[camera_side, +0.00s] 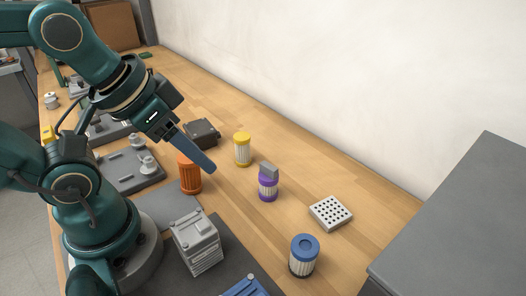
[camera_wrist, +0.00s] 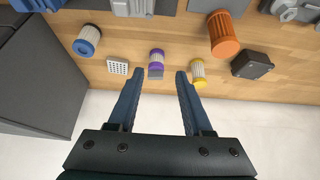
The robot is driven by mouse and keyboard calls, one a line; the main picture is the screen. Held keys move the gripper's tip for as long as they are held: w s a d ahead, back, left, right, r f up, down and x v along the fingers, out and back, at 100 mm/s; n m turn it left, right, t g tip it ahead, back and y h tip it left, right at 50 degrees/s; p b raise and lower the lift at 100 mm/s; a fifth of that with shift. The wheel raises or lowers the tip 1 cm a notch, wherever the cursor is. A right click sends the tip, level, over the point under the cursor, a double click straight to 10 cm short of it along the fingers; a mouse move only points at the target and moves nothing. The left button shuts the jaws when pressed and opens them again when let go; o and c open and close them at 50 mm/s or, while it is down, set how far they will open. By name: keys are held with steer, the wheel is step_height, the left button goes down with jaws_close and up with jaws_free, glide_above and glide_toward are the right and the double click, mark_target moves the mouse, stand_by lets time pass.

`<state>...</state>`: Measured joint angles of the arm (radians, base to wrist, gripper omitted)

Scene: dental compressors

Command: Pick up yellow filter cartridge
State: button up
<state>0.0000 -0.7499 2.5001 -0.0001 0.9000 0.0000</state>
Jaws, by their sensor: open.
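The yellow filter cartridge (camera_side: 242,150) stands upright on the wooden bench in the side view, with a yellow cap and a pale pleated body. It also shows in the wrist view (camera_wrist: 198,73), just right of the right finger's tip. My gripper (camera_wrist: 160,75) is open, with its two blue fingers apart. In the side view my gripper (camera_side: 212,170) hangs above the bench, left of the yellow cartridge in the picture. A purple filter cartridge (camera_wrist: 156,59) appears between the fingertips in the wrist view, beyond them. Nothing is held.
An orange cartridge (camera_side: 190,175), a purple one with a grey block on it (camera_side: 268,188) and a blue one (camera_side: 304,256) stand nearby. A white perforated block (camera_side: 330,213), a dark box (camera_side: 202,133) and a grey device (camera_side: 197,242) are around. A white wall backs the bench.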

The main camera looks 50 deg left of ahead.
steer(key=o, duration=0.5)
steer(key=w+d+r+n+g+h, duration=0.2)
steer(key=w+d+n+g+h, duration=0.15)
steer(key=n, duration=0.35)
steer(key=n+t+h, duration=0.3)
steer(key=n+h, duration=0.5)
steer(key=n, duration=0.5)
glide_above(235, 137)
steer(key=w+d, duration=0.2)
steer(key=d, duration=0.3)
step_height(235, 137, down, 7)
steer(key=a+f+n, duration=0.1)
steer(key=a+f, duration=0.1)
steer(key=s+a+f+n+t, duration=0.1)
steer(key=a+f+n, duration=0.1)
steer(key=a+f+n+t, duration=0.1)
steer(key=a+f, duration=0.1)
steer(key=shift+s+f+n, duration=0.25)
steer(key=shift+s+n, duration=0.05)
steer(key=shift+x, duration=2.4)
